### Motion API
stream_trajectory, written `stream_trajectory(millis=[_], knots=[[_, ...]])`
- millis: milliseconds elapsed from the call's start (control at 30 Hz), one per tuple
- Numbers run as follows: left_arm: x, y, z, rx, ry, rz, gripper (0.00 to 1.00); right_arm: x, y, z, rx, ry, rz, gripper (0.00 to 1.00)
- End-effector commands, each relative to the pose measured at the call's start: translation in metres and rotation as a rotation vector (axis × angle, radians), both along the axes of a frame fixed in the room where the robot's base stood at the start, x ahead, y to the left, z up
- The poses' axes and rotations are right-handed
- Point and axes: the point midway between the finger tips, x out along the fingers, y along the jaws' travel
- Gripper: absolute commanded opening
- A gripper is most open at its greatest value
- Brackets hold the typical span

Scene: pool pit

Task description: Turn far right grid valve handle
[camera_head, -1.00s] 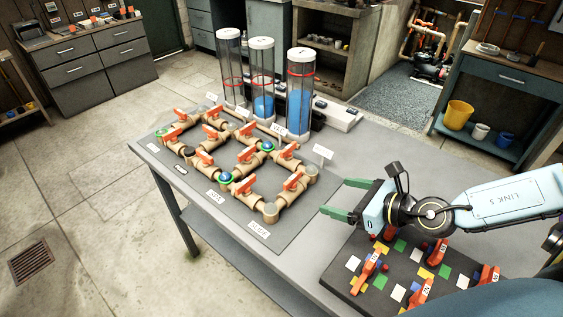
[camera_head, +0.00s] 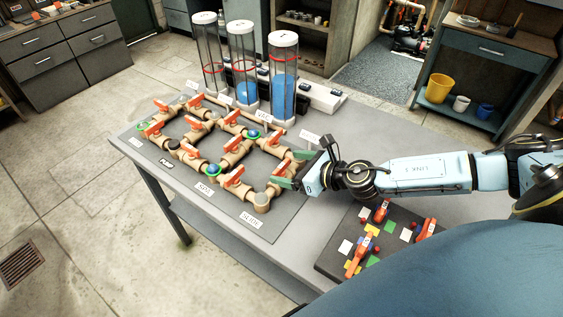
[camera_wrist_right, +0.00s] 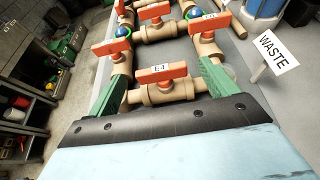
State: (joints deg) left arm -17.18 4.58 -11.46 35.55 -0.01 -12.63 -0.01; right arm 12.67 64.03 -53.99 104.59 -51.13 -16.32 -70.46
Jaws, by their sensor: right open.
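The grid of tan pipes (camera_head: 262,199) lies on a dark mat and carries several orange valve handles. The far right handle (camera_head: 280,168) is at the grid's right side, partly covered by my right gripper (camera_head: 290,169). In the right wrist view this handle (camera_wrist_right: 161,72) bears a label like "E1" and lies crosswise between the two green fingers of my right gripper (camera_wrist_right: 148,76). The fingers are open, one towards each end of the handle. Whether they touch it is unclear. My left gripper is out of view.
A "WASTE" card (camera_wrist_right: 276,50) stands close to the right finger. A dark board (camera_head: 336,262) with orange handles and coloured squares lies nearer me. Table (camera_head: 385,135) behind my right arm is clear.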

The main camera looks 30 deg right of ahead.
Motion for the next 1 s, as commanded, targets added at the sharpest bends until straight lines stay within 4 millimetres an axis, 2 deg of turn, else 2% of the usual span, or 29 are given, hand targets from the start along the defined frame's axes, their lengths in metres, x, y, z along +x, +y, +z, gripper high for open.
stream_trajectory(millis=[33, 200, 600, 933, 1000], knots=[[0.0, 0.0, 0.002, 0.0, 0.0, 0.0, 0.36, 0.008, 0.004, -0.001, 0.002, -0.004, 0.001, 0.85], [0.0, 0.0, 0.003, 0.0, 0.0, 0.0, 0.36, 0.023, 0.01, -0.009, 0.001, -0.002, 0.0, 0.85], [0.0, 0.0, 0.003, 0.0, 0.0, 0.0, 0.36, 0.029, 0.012, -0.013, -0.001, 0.0, 0.001, 0.85], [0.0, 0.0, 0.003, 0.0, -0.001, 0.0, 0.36, 0.028, 0.012, -0.013, -0.001, 0.0, 0.001, 0.44], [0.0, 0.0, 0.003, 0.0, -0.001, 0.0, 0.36, 0.028, 0.012, -0.013, -0.001, 0.0, 0.001, 0.41]])
